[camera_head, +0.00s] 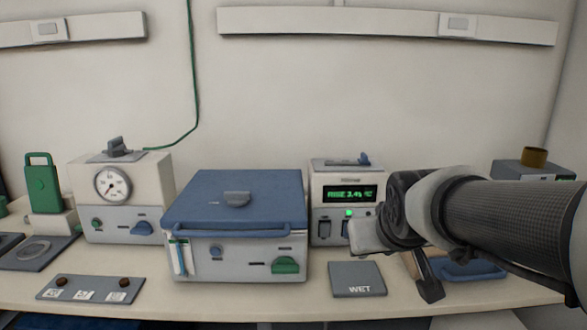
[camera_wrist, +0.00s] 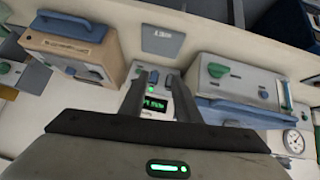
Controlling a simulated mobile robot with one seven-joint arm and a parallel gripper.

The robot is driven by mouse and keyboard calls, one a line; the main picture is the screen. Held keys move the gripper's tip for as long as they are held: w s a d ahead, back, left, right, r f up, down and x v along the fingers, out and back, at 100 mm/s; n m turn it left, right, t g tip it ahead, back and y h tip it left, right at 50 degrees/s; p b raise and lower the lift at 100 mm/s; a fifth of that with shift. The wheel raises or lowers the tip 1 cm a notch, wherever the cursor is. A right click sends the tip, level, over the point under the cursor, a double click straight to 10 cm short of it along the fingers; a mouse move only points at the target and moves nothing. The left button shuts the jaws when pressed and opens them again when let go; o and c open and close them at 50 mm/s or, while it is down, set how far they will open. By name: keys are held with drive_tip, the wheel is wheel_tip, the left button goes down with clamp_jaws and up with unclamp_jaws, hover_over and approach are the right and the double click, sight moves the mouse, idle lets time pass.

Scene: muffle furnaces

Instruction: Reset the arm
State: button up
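My arm reaches in from the right edge of the head view, held out in front of the bench's right half. My gripper (camera_wrist: 161,80) shows in the wrist view with its two dark fingers apart. Nothing is held between them. A small green display (camera_wrist: 155,103) shows through the gap, behind the fingers. In the head view my wrist hangs just in front of the device with the green display (camera_head: 349,193) and hides part of its right side. I cannot tell from these frames whether any part of my arm touches something.
A blue-lidded box (camera_head: 232,205) stands mid-bench. A gauge unit (camera_head: 112,184) and a green-handled item (camera_head: 42,185) stand left. A grey pad marked WET (camera_head: 357,279) and a button panel (camera_head: 90,288) lie at the front. My arm partly hides a blue tray-like part (camera_head: 468,270).

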drive_tip(key=s+f+g, duration=0.3)
drive_tip(key=s, duration=1.4)
wheel_tip(320, 180, up, 24)
drive_tip(key=p, duration=2.4)
drive_tip(key=shift+w+a+r+m+y, duration=0.15)
drive_tip(key=shift+w+a+m+y, duration=0.15)
drive_tip(key=shift+a+y, duration=0.1)
drive_tip(key=shift+d, duration=0.6)
